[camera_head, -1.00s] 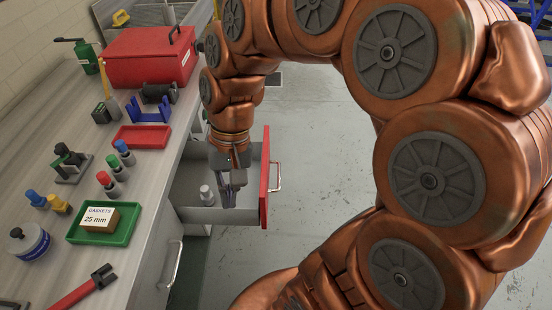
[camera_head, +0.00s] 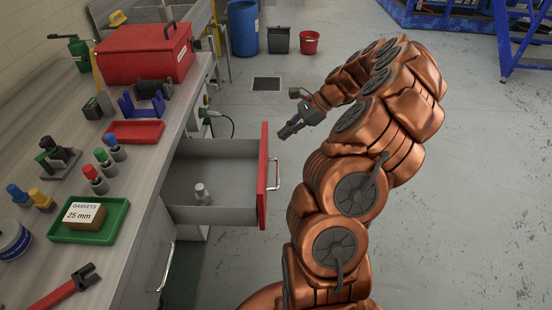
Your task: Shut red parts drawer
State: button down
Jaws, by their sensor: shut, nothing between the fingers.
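The red parts drawer (camera_head: 263,178) is pulled out from the workbench, its red front facing right with a pale bar handle (camera_head: 275,174) on it. Inside the grey drawer, a small light-grey cylindrical part (camera_head: 201,193) stands near the front wall. My gripper (camera_head: 284,135) is outside the drawer, to the right of its red front and near the far end, apart from it. The gripper is shut and empty, its fingers pointing left and down.
The workbench top (camera_head: 120,215) on the left holds a red toolbox (camera_head: 140,55), a red tray (camera_head: 134,132), a green tray (camera_head: 112,228) with a gasket box and several small tools. A blue barrel (camera_head: 243,30) and a red bucket (camera_head: 310,42) stand behind.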

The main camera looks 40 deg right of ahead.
jog(key=s+d+f+m+t, duration=0.1)
jog(key=s+d+f+m, duration=0.25)
jog(key=d+f, duration=0.35)
jog(key=w+a+f+p, duration=0.1)
jog(key=w+a+f, duration=0.4)
jog(key=w+a, duration=0.2)
jog(key=shift+w+a+f+h, duration=0.2)
jog(key=shift+w+h, duration=0.15)
jog(key=shift+h, duration=0.05)
jog(key=shift+m, duration=0.25)
